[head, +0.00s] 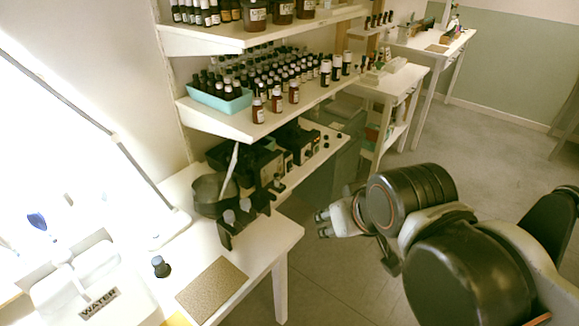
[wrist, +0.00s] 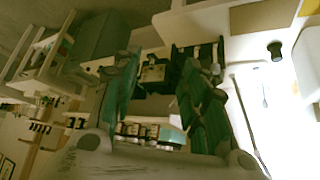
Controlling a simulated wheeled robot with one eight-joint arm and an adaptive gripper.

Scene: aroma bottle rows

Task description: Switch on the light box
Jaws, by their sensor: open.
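I cannot tell for certain which thing is the light box. Dark boxes with small knobs (head: 303,147) sit on the low shelf under the bottle rack in the head view. In the wrist view a dark box with a pale front (wrist: 152,73) shows between my fingers, some way beyond them. My gripper (head: 323,223) is open and empty, over the floor to the right of the white table and apart from the boxes. Its two fingers (wrist: 158,95) stand wide apart in the wrist view. No switch can be made out clearly.
A small dark bottle (head: 161,267) and a brown mat (head: 212,289) lie nearer. Bottle shelves (head: 235,125) overhang the low shelf. The floor (head: 320,270) beside the table is clear.

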